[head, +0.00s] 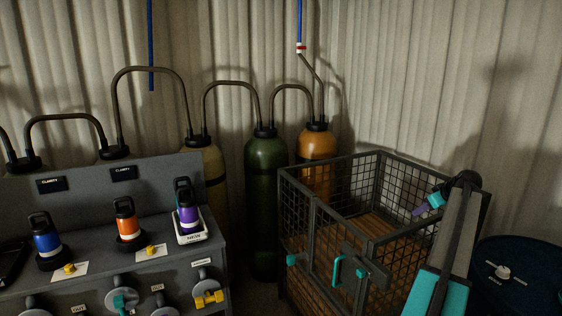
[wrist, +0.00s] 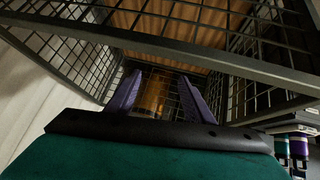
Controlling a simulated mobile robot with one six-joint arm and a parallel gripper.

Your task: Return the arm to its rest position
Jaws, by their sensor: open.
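My gripper (head: 424,208) shows at the right in the head view, over the far right part of the wire cage (head: 312,195). My grey and teal arm rises in front of the cage and bends down at its top toward the gripper. In the wrist view my gripper (wrist: 154,85) has its two purple fingers apart, with nothing between them. Beyond the fingers are the cage's mesh and an orange cylinder (wrist: 152,95).
A grey bench (head: 90,262) at the left carries blue (head: 46,240), orange (head: 127,224) and purple (head: 188,210) capped bottles. Green (head: 266,160) and orange (head: 316,145) gas cylinders stand behind the cage. A dark blue drum (head: 520,285) stands at the lower right, close to my arm.

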